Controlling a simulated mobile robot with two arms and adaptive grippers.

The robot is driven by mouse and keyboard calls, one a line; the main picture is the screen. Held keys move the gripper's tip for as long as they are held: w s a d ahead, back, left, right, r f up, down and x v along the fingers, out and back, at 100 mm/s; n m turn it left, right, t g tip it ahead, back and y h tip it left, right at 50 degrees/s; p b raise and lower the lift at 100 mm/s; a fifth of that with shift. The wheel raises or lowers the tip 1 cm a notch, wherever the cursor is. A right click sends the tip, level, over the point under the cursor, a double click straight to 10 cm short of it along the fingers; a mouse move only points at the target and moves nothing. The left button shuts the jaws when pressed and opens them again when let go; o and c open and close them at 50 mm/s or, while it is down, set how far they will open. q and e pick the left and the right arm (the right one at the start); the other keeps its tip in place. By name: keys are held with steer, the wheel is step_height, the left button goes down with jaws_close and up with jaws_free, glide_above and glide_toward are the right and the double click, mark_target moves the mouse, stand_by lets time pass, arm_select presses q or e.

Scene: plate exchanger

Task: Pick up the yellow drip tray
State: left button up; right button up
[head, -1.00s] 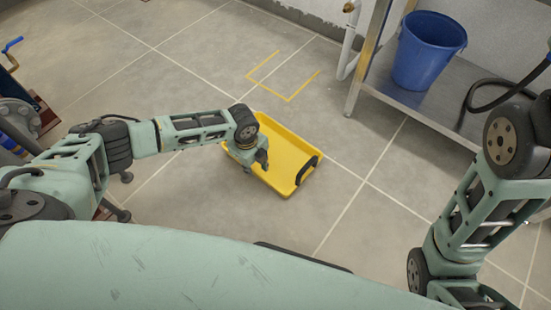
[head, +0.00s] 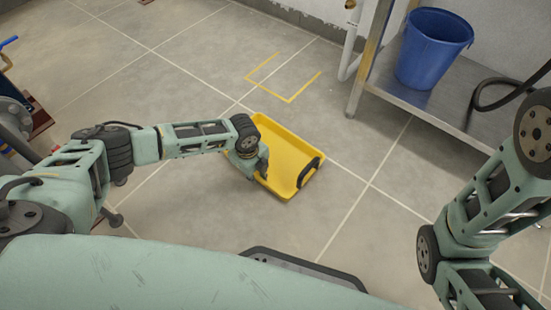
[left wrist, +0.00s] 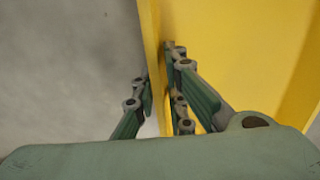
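The yellow drip tray (head: 287,150) lies on the tiled floor in front of me, with a black handle (head: 308,172) at its right end. My left gripper (head: 254,172) is at the tray's near left side wall. In the left wrist view, the yellow wall (left wrist: 153,60) runs between the two fingers of my left gripper (left wrist: 158,88). One finger is outside the tray and one inside, and both pads appear to press against the wall. The gripper hides part of the tray's left side in the head view. My right gripper is out of view.
A yellow floor outline (head: 290,98) lies just beyond the tray. A steel shelf (head: 425,100) with a blue bucket (head: 432,50) and a black hose (head: 495,98) stands at the right. A white pipe (head: 350,45) is beside it. The floor left of the tray is clear.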

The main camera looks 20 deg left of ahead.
arm_select(q)
jaws_close()
stand_by(0.3)
